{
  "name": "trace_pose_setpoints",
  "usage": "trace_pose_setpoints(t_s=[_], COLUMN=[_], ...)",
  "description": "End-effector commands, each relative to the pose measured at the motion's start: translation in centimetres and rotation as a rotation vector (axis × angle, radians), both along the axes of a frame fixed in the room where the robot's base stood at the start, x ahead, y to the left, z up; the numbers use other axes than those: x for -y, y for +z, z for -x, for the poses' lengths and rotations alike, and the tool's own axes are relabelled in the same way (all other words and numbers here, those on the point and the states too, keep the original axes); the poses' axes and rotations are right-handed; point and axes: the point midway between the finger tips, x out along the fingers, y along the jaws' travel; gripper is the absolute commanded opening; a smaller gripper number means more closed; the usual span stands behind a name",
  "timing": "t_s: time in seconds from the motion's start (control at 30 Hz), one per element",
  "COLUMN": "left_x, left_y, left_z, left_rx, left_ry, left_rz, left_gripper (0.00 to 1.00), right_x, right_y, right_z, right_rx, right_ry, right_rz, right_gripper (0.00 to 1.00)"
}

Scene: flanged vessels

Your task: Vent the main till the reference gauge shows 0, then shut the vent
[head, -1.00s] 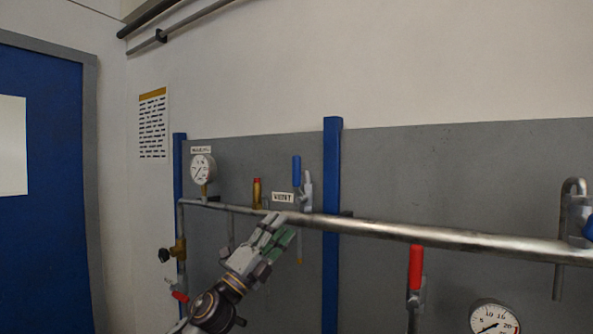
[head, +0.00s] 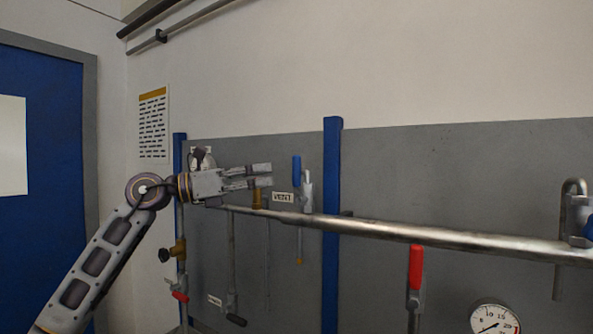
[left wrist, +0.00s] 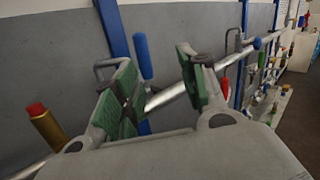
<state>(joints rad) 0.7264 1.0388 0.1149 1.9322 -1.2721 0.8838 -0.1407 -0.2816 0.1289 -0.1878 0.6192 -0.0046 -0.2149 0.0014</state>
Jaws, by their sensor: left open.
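The vent valve's blue lever (head: 297,169) stands upright above the main pipe (head: 400,230), next to the VENT label (head: 283,197). My left gripper (head: 267,175) is open, level with the lever and a little to its left, its fingers pointing right. In the left wrist view my open gripper (left wrist: 160,82) shows the blue lever (left wrist: 143,57) between its fingers, beyond them and apart. A dial gauge (head: 208,160) at the upper left is mostly hidden behind my left gripper's body; its needle cannot be read. My right gripper is out of view.
A brass fitting (head: 257,195) with a red cap in the wrist view (left wrist: 45,125) is close beside my left fingers. A blue post (head: 331,220) stands right of the vent. A red lever (head: 415,270) and another gauge (head: 494,320) sit lower right.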

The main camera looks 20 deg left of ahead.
Motion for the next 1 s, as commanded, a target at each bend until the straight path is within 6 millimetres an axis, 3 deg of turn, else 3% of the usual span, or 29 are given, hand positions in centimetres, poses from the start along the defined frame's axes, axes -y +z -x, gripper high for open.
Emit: trace_pose_setpoints(t_s=[0.1,0.3,1.0], left_x=[-1.8,-3.5,-3.3], left_y=[1.0,1.5,1.5], left_z=[0.7,1.2,1.0], left_rx=[0.003,-0.005,-0.006], left_ry=[0.056,0.104,0.111], left_rz=[-0.095,-0.172,-0.177], left_gripper=[0.42,0.42,0.42], right_x=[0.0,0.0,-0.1], right_y=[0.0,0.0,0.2], right_z=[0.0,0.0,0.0], right_rx=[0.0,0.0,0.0], right_ry=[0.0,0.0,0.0], right_rz=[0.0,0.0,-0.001], right_gripper=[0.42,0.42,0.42])
